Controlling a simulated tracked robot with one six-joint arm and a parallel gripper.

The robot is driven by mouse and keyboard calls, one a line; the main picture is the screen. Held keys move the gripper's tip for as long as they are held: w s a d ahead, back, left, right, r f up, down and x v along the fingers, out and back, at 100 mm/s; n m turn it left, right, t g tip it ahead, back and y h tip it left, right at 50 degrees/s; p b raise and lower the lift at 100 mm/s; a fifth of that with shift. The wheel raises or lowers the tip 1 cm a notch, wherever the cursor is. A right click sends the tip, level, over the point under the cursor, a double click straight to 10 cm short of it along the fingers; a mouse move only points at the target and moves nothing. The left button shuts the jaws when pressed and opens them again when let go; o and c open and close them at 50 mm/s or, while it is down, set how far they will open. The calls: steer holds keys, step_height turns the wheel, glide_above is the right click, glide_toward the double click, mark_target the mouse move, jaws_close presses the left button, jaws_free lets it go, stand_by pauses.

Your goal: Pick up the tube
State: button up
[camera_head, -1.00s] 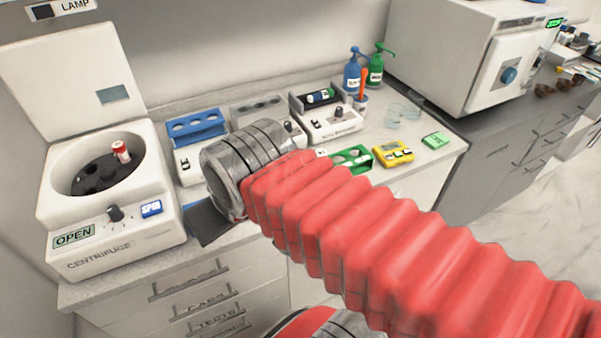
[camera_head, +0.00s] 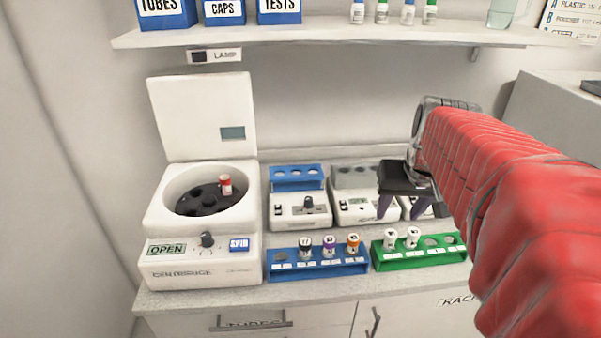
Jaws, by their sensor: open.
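Several tubes are in view, and I cannot tell which one is meant. A red-capped tube (camera_head: 226,186) stands in the rotor of the open centrifuge (camera_head: 203,225). The blue front rack (camera_head: 318,268) holds a black-capped tube (camera_head: 305,246), a purple-capped tube (camera_head: 329,246) and an orange-capped tube (camera_head: 352,245). The green rack (camera_head: 420,260) holds two white-capped tubes, the left one (camera_head: 390,239) and the right one (camera_head: 412,237). My gripper (camera_head: 411,209) points down, open and empty, in front of the machines behind the green rack, with its purple fingers apart. It hides part of those machines.
The centrifuge lid (camera_head: 203,118) stands up at the back left. Small machines, one with a blue block (camera_head: 297,178), stand behind the racks. A shelf (camera_head: 330,36) with boxes and several vials runs overhead. A grey-white cabinet (camera_head: 560,120) is at the right.

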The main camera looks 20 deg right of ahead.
steer(key=shift+d, duration=0.5)
glide_toward(392, 234)
steer(key=x, duration=0.5)
steer(key=shift+w+a+f, duration=0.1)
steer(key=shift+w+a, duration=0.05)
steer(key=shift+w, duration=0.15)
steer(key=shift+s+x, duration=0.2)
steer(key=shift+x, duration=2.35)
steer(key=shift+c, duration=0.5)
